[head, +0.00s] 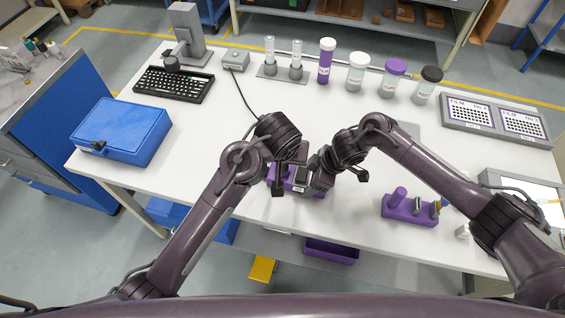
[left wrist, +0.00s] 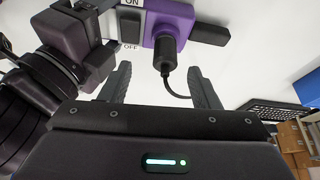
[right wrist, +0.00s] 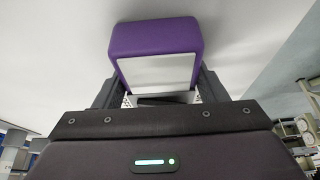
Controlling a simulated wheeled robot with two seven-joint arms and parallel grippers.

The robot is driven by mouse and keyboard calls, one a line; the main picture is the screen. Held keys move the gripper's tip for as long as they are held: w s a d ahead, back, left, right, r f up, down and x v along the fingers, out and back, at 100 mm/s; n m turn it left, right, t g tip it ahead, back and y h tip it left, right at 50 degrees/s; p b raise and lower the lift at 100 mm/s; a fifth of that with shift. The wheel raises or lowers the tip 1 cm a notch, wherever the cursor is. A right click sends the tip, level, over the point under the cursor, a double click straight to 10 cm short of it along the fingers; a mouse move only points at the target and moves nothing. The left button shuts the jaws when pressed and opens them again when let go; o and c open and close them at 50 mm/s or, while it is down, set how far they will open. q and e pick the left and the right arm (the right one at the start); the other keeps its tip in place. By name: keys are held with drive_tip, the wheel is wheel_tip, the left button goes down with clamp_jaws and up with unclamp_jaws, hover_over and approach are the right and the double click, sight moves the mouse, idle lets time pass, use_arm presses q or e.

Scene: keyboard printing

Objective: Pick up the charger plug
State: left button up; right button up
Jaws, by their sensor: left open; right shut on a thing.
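A purple socket block (head: 283,180) stands near the table's front middle, partly hidden by my grippers. The left wrist view shows the purple block (left wrist: 186,22) with an ON/OFF switch. A black charger plug (left wrist: 165,48) sits at it, its cable curving down and right. My left gripper (left wrist: 160,78) is open, fingers pointing toward the plug, which lies between and beyond their tips. My right gripper (head: 316,176) is shut on the purple block; the right wrist view shows the block's purple end and pale face (right wrist: 158,72) between its fingers. The plug is hidden in the head view.
A grey box (head: 235,57) has a black cable running toward the purple block. A keyboard (head: 174,84), blue case (head: 122,130), several jars (head: 358,72) and a purple holder (head: 408,208) stand around.

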use_arm(q)
drive_tip(key=x, duration=0.4)
drive_tip(key=w+x, duration=0.1)
drive_tip(key=x, duration=0.1)
drive_tip(key=shift+w+a+f, duration=0.15)
drive_tip(key=shift+a, duration=0.15)
drive_tip(key=c, duration=1.1)
drive_tip(key=shift+o, duration=0.2)
wheel_tip(320, 180, up, 10)
drive_tip(key=shift+r, duration=0.1)
use_arm(e)
drive_tip(key=o, duration=1.2)
drive_tip(key=shift+o, duration=0.2)
drive_tip(key=v, duration=1.2)
